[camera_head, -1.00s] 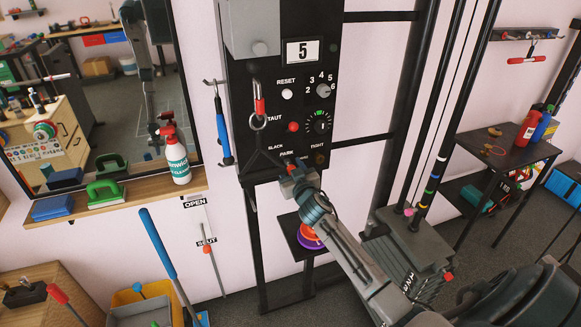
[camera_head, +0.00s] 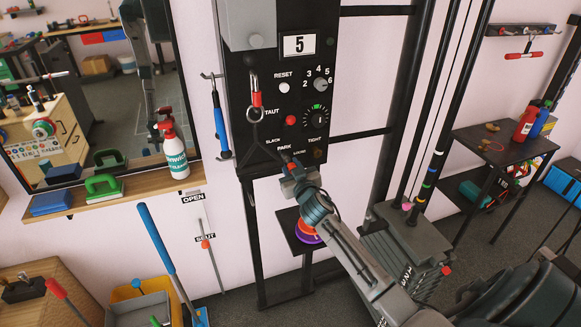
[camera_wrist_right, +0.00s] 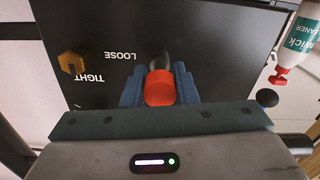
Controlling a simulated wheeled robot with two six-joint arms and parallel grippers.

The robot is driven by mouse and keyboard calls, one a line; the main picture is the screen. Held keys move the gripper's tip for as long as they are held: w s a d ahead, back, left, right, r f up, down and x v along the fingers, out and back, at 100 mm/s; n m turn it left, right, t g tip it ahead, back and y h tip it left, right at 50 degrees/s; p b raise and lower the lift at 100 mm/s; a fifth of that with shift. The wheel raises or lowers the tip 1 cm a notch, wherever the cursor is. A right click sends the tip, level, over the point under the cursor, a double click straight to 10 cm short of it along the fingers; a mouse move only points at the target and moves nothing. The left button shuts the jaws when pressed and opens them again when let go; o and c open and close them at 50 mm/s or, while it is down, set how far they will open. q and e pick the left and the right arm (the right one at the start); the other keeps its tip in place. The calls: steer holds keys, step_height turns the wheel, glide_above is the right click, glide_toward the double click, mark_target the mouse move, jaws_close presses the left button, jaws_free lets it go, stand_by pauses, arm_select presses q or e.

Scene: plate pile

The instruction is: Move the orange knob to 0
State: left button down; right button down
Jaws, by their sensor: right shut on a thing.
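In the right wrist view a red-orange knob (camera_wrist_right: 160,88) on a grey stem sits between the two blue-grey fingers of my right gripper (camera_wrist_right: 159,90), which is shut on it. In the head view my right gripper (camera_head: 293,168) is at the lower edge of the black panel (camera_head: 262,55), just below the PARK label, and mostly hides the knob. The panel's counter (camera_head: 299,45) reads 5. A dark dial (camera_head: 316,119) has a green mark at its top. A grey selector knob (camera_head: 320,84) is beside the numbers 2 to 6. No 0 is readable. My left gripper is not seen.
A brown hex knob (camera_wrist_right: 71,63) is near the TIGHT label. A spray bottle (camera_head: 174,152) stands on the shelf at left. Vertical posts and cables are to the right.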

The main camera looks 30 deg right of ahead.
steer(key=c, duration=1.3)
jaws_free()
steer(key=shift+f, duration=0.1)
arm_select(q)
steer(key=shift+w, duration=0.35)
arm_select(e)
steer(key=shift+o, duration=0.9)
steer(key=shift+s, duration=0.1)
steer(key=shift+s+a, duration=0.1)
steer(key=shift+s, duration=0.15)
arm_select(q)
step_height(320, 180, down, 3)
steer(key=b, duration=0.3)
arm_select(e)
steer(key=v, duration=0.7)
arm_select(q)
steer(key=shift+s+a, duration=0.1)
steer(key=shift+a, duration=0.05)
arm_select(e)
steer(key=shift+a, duration=0.1)
